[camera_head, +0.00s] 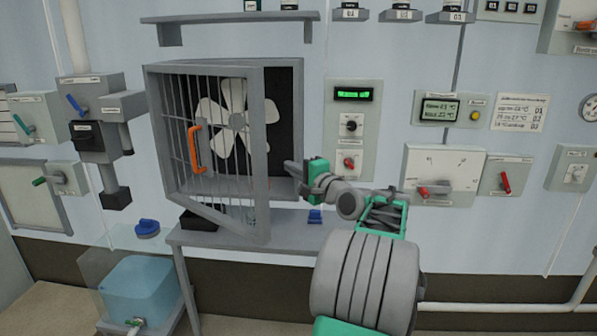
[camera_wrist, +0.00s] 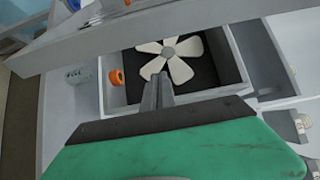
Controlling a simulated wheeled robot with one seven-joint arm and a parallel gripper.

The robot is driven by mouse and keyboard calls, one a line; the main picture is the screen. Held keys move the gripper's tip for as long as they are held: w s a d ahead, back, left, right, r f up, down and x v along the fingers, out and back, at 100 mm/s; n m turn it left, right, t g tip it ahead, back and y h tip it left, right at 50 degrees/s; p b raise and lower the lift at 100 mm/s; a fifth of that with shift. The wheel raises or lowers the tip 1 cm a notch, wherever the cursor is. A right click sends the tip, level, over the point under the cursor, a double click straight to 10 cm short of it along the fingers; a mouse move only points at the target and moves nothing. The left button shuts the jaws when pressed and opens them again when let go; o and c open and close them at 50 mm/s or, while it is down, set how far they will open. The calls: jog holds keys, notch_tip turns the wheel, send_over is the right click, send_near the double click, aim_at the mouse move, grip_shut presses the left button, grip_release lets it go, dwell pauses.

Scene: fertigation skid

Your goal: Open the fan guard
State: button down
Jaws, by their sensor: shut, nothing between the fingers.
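The fan guard (camera_head: 255,150) is a grey barred frame on the front of the fan housing (camera_head: 285,62). It stands partly open, its right edge swung out toward me. An orange handle (camera_head: 195,150) sits on its barred face; orange also shows in the wrist view (camera_wrist: 117,77). The white fan (camera_head: 234,118) is behind the bars, its right part uncovered; the wrist view shows it too (camera_wrist: 169,49). My gripper (camera_head: 291,168) is shut and empty, right of the guard's free edge, by the housing's lower right. Whether it touches anything is unclear.
A grey table (camera_head: 200,238) stands below the housing, with a small blue item (camera_head: 315,215) on it. A control panel (camera_head: 352,130) with a green display is close to the right. A blue tank (camera_head: 140,285) stands at lower left.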

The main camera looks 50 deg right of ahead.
jog(key=w+a+p, duration=0.1)
jog(key=w+a, duration=0.2)
jog(key=shift+w+a, duration=0.15)
jog(key=shift+w, duration=0.05)
dwell(0.4)
